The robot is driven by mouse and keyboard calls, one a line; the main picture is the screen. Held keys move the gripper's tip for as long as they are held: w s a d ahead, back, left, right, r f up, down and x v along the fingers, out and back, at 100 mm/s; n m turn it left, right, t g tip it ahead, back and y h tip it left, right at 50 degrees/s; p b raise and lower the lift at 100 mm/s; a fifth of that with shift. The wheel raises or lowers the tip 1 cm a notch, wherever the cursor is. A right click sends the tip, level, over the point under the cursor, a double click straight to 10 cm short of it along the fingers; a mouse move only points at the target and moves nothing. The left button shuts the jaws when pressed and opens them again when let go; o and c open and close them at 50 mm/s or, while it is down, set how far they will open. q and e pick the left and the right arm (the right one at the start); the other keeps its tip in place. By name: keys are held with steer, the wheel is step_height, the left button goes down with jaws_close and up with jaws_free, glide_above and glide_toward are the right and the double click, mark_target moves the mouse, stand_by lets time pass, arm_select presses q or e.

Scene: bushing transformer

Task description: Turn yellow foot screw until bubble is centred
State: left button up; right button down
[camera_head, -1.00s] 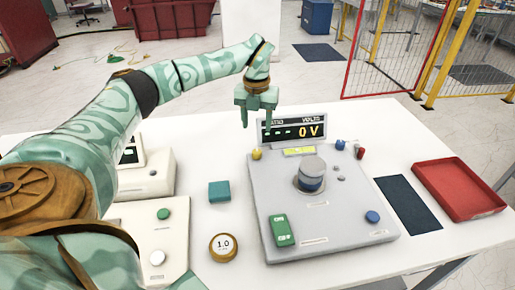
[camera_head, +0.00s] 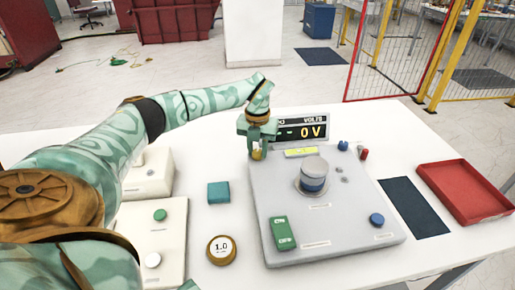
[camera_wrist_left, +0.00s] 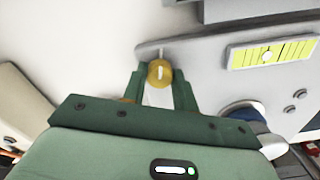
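The yellow foot screw (camera_head: 257,154) is at the back left corner of the grey instrument plate (camera_head: 279,207). My left gripper (camera_head: 258,150) is down over it, one finger on each side. In the left wrist view, the round yellow head (camera_wrist_left: 159,73) fills the gap between the fingertips and they appear to touch it. The screw head carries a pale mark, close to upright in that view. The yellow-green bubble vial (camera_wrist_left: 270,53) lies to the right; a small pale bubble (camera_wrist_left: 267,56) shows near its middle marks. The vial is also in the head view (camera_head: 300,152). My right gripper is out of view.
A display (camera_head: 301,129) reading 0 V stands behind the plate. A grey cylinder with a blue band (camera_head: 313,175) and a green block (camera_head: 283,233) are on the plate. A teal block (camera_head: 218,192) and a round 1.0 piece (camera_head: 221,249) lie left. A red tray (camera_head: 465,190) lies right.

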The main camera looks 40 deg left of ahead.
arm_select(q)
steer(key=shift+r+m+p, duration=0.2)
steer(key=shift+m+p, duration=0.4)
steer(key=shift+p, duration=0.2)
steer(key=m+p, duration=0.2)
steer(key=m, duration=0.1)
steer(key=shift+p, duration=0.4)
steer(key=m+p, duration=0.1)
steer(key=m, duration=0.2)
steer(key=shift+p, duration=0.35)
steer(key=shift+f+m+p, duration=0.1)
steer(key=shift+m+p, duration=0.3)
steer(key=shift+m, duration=0.8)
steer(key=o, duration=1)
